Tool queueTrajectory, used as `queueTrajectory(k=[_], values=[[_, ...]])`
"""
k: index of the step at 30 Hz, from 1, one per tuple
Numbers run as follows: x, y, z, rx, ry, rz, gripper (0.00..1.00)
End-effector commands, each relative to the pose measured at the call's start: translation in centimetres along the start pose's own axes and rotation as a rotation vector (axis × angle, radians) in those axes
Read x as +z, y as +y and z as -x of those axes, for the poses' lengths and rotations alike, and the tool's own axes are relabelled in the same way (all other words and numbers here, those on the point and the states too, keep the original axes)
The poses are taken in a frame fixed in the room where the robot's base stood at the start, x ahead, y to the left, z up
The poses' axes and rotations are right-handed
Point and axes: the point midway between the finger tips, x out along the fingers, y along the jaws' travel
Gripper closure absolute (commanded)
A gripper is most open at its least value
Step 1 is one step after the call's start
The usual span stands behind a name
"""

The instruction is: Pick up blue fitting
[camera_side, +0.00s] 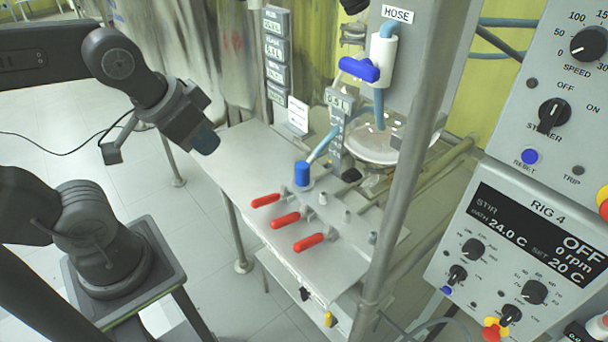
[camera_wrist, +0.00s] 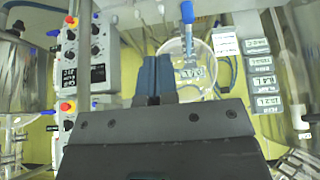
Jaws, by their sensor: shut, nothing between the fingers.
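The blue fitting (camera_side: 302,174) is a short blue cylinder at the end of a light-blue hose. In the side view it sits upright at the back left of the valve manifold on the grey bench. My gripper (camera_side: 206,142) is above the bench's left edge, to the left of the fitting and clear of it. In the wrist view my gripper's two blue fingers (camera_wrist: 155,78) are together with nothing between them.
Several red-handled valves (camera_side: 286,220) line the front of the manifold. A glass vessel (camera_side: 374,147) stands behind it, below a blue-handled valve (camera_side: 360,69). A metal post (camera_side: 403,150) and control panels (camera_side: 525,240) stand to the right. The bench's left part (camera_side: 240,155) is clear.

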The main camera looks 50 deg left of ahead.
Motion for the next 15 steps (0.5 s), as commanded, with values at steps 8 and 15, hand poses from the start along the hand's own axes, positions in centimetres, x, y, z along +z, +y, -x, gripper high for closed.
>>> queueTrajectory(k=[8,15], values=[[0.00,0.00,0.00,0.000,0.000,0.000,0.86],[0.00,0.00,0.00,0.000,0.000,0.000,0.63]])
